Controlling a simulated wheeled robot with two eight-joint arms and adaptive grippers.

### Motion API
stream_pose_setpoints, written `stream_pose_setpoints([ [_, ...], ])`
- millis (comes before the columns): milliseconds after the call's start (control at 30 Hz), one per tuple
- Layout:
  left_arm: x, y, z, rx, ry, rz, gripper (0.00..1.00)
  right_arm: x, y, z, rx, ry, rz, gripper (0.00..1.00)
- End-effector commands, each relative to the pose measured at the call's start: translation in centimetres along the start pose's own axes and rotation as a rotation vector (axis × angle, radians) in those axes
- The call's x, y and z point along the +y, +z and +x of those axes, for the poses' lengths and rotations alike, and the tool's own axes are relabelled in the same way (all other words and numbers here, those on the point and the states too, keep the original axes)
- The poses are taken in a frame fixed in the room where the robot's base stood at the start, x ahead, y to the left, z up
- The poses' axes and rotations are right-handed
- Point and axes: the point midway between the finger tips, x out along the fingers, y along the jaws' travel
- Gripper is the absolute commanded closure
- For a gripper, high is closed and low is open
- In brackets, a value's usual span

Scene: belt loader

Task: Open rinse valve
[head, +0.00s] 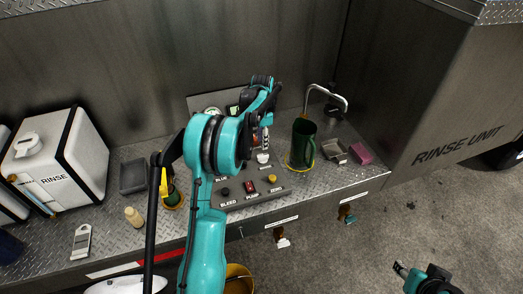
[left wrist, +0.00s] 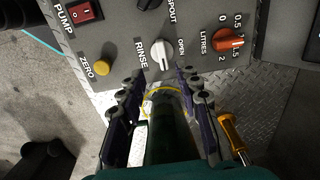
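The rinse valve is a white knob (left wrist: 160,55) on the grey control panel, between the labels RINSE and OPEN in the left wrist view. In the head view the white knob (head: 263,157) shows just below my left gripper (head: 264,133). My left gripper (left wrist: 161,76) is open, its two dark fingers spread, with the tips just short of the knob and one toward each side of it. No contact is clear. My right gripper (head: 400,269) is low at the right, away from the bench; its fingers are too small to judge.
The panel also has a red pump switch (left wrist: 85,11), yellow zero button (left wrist: 102,68) and orange litres knob (left wrist: 229,43). A pink sponge (head: 361,153) lies further right.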

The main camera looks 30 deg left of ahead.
Motion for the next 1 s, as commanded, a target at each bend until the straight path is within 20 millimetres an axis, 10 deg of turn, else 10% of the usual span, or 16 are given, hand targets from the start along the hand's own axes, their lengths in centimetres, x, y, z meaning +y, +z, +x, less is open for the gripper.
stream_pose_setpoints([
  [600, -0.5, 0.2, 7.7, -0.006, 0.01, 0.014, 0.66, 0.0, 0.5, 0.7, 0.0, 0.0, 0.0, 0.58],
  [1000, -0.5, 0.2, 8.4, -0.005, 0.009, 0.013, 0.72, 0.0, 0.5, 0.7, 0.0, 0.0, 0.0, 0.58],
])
